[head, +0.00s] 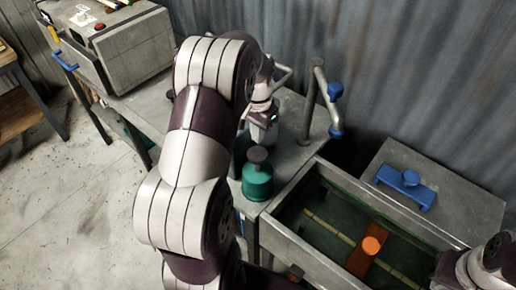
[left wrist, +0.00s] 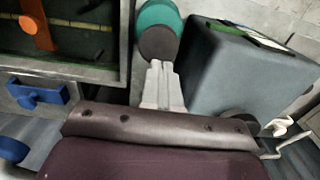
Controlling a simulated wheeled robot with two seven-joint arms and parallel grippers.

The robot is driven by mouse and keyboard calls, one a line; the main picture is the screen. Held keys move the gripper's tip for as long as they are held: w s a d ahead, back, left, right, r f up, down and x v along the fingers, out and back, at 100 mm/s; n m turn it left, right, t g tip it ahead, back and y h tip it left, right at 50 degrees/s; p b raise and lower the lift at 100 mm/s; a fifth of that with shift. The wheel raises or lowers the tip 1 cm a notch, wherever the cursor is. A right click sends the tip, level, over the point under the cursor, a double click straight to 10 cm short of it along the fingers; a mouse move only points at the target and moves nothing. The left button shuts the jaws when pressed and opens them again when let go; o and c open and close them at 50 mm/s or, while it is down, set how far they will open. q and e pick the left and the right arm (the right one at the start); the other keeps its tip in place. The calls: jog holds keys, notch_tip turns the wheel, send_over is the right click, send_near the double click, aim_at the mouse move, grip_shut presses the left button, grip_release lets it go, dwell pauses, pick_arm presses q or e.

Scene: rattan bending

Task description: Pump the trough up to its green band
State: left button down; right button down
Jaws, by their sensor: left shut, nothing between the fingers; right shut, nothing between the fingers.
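The trough (head: 292,246) is a grey open box at the lower right, with dark green inside. A green strip (head: 375,207) runs along its far inner wall. An orange piece with a round knob (head: 373,245) sits in it and also shows in the left wrist view (left wrist: 36,28). A teal canister (head: 257,184) with a dark round knob (left wrist: 158,43) stands beside the trough. My left gripper (head: 262,134) is shut and empty; its fingertips (left wrist: 160,68) appear close to the knob, contact unclear. My right gripper (head: 447,270) is at the lower right edge, its fingers hardly visible.
A grey pipe with blue ends (head: 318,95) rises behind the canister. A grey box (left wrist: 245,72) is close to my left gripper. My left arm blocks the middle.

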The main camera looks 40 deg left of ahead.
aim_at(257, 154)
pick_arm(q)
notch_tip(257, 154, down, 4)
jog(key=shift+p, duration=0.7)
jog(key=shift+f, duration=0.65)
notch_tip(257, 154, down, 6)
jog(key=b, duration=0.3)
jog(key=shift+r+b, duration=0.1)
jog(key=shift+b, duration=0.2)
jog(key=shift+s+d+r, duration=0.1)
jog(key=shift+s, duration=0.15)
